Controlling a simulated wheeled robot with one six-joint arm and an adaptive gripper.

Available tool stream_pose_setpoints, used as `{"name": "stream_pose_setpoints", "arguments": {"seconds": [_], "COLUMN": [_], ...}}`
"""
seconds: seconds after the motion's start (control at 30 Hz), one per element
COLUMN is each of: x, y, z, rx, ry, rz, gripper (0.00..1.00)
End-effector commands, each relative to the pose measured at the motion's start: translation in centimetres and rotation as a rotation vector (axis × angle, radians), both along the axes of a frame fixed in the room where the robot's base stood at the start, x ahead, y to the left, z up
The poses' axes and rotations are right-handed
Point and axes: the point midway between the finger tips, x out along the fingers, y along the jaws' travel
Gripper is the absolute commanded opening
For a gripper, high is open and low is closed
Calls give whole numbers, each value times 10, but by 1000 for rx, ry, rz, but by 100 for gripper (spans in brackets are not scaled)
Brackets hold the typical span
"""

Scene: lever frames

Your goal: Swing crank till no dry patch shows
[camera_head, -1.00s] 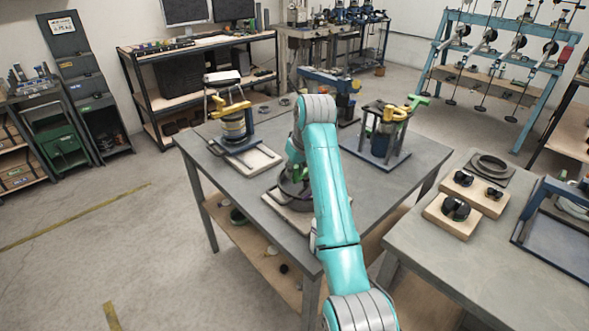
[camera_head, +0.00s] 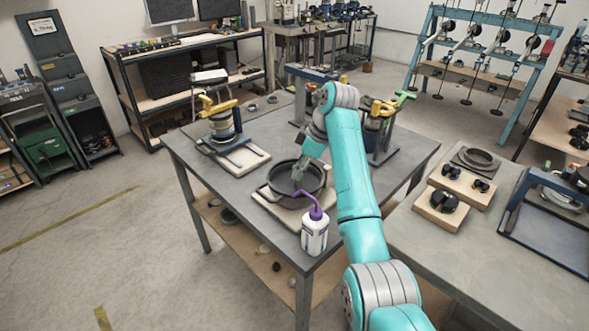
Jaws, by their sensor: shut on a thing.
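A dark round pan (camera_head: 297,202) with side handles sits on a pale board (camera_head: 262,205) on the grey table. A white squeeze bottle (camera_head: 314,238) with a purple cap and bent spout stands just in front of the pan, near the table's front edge.
A device with a yellow crank (camera_head: 218,106) stands at the table's left on a pale board. Another yellow-topped device (camera_head: 381,108) stands behind my arm at right. A second table (camera_head: 425,255) with weights is to the right.

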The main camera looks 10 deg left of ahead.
Motion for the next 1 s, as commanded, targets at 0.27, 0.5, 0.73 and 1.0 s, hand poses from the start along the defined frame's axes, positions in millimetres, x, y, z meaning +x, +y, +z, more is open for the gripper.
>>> {"name": "stream_pose_setpoints", "arguments": {"seconds": [0.27,0.5,0.73,1.0], "x": [4,7,8,8], "y": [-10,-13,-15,-15], "z": [0,0,0,0], "rx": [-1,-1,-1,-1], "ry": [2,1,1,0], "rz": [188,279,309,310], "gripper": [0,0,0,0]}}
